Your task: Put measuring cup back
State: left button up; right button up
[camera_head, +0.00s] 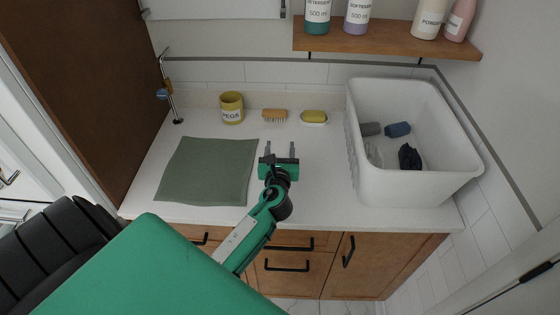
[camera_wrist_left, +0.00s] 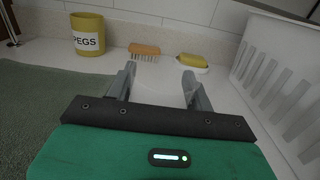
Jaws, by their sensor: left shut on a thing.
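My left gripper (camera_head: 279,150) is over the counter, to the right of the green mat and left of the white basket. In the left wrist view its two fingers (camera_wrist_left: 160,82) stand apart. They are shut on a pale, see-through thing that hardly stands out from the white counter; I take it to be the measuring cup (camera_wrist_left: 160,92). Its outline and whether it touches the counter cannot be told. My right gripper is not in view.
A green mat (camera_head: 207,171) lies left. A yellow PEGS pot (camera_head: 232,108), wooden brush (camera_head: 274,115) and yellow soap on a dish (camera_head: 314,117) line the back. A white basket (camera_head: 415,187) with dark cloths stands right. Bottles stand on a wooden shelf (camera_head: 385,43) above.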

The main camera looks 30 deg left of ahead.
pick_arm(q)
jog(key=shift+f, duration=0.45)
notch_tip(320, 180, down, 3)
jog(key=shift+r+b, duration=0.1)
jog(key=shift+b, duration=0.25)
jog(key=shift+f, duration=0.65)
jog(key=o, duration=1)
